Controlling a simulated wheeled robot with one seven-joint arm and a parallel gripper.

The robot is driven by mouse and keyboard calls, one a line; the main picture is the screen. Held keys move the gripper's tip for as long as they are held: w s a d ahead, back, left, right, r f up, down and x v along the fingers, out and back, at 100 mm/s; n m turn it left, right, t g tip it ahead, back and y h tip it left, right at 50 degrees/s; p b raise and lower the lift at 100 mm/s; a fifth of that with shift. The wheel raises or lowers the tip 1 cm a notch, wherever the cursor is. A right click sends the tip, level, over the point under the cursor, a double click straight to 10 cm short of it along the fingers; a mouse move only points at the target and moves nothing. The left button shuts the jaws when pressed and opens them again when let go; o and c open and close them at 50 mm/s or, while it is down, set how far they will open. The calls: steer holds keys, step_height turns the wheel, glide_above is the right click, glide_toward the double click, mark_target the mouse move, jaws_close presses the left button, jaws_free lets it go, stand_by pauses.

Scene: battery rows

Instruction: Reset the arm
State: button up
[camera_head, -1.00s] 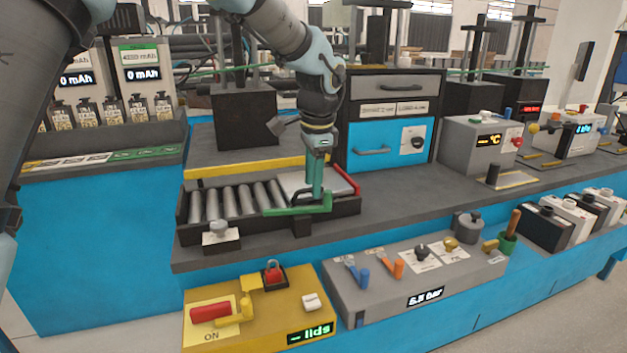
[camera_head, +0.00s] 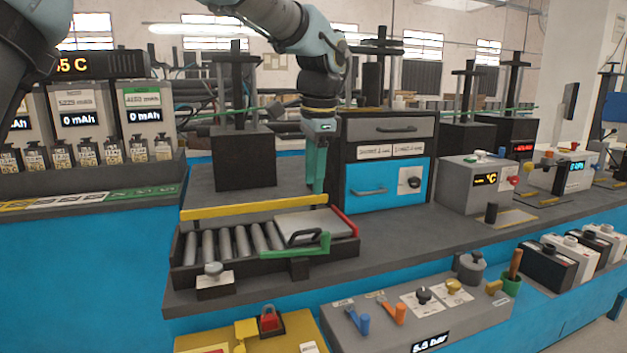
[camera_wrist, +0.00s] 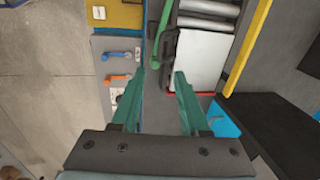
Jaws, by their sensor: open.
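My gripper (camera_head: 318,190) hangs with its green fingers pointing down, above and behind the right part of the roller tray (camera_head: 262,262). In the wrist view its two fingers (camera_wrist: 160,75) stand apart with nothing between them. A green bar (camera_head: 300,247) lies along the tray's front edge.
A cabinet with a blue drawer (camera_head: 362,190) stands right of my gripper. A black block with a post (camera_head: 245,160) stands behind the tray. A grey valve panel (camera_head: 385,328) and a yellow box (camera_head: 295,335) are in front. Grey boxes with displays (camera_head: 480,180) stand at right.

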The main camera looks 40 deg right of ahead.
stand_by(0.3)
steer(key=w+a+f+n, duration=0.3)
steer(key=w+a+n, duration=0.15)
steer(key=a, duration=0.45)
steer(key=w+a+f+n, duration=0.3)
steer(key=w+a, duration=0.3)
steer(key=a, duration=0.3)
steer(key=w+a+f+n, duration=0.3)
steer(key=w+a+n, duration=0.15)
steer(key=a, duration=0.55)
steer(key=s+a+f+n, duration=0.2)
steer(key=a+n, duration=0.1)
steer(key=a, duration=0.4)
steer(key=s+a+f+n, duration=0.2)
steer(key=a+n, duration=0.1)
steer(key=a, duration=0.5)
steer(key=s+a+f+n+p, duration=0.1)
steer(key=s+a+f+n, duration=0.1)
steer(key=a, duration=0.5)
steer(key=shift+a+f+n+y, duration=0.3)
steer(key=shift+f+n, duration=0.1)
steer(key=shift+n, duration=0.5)
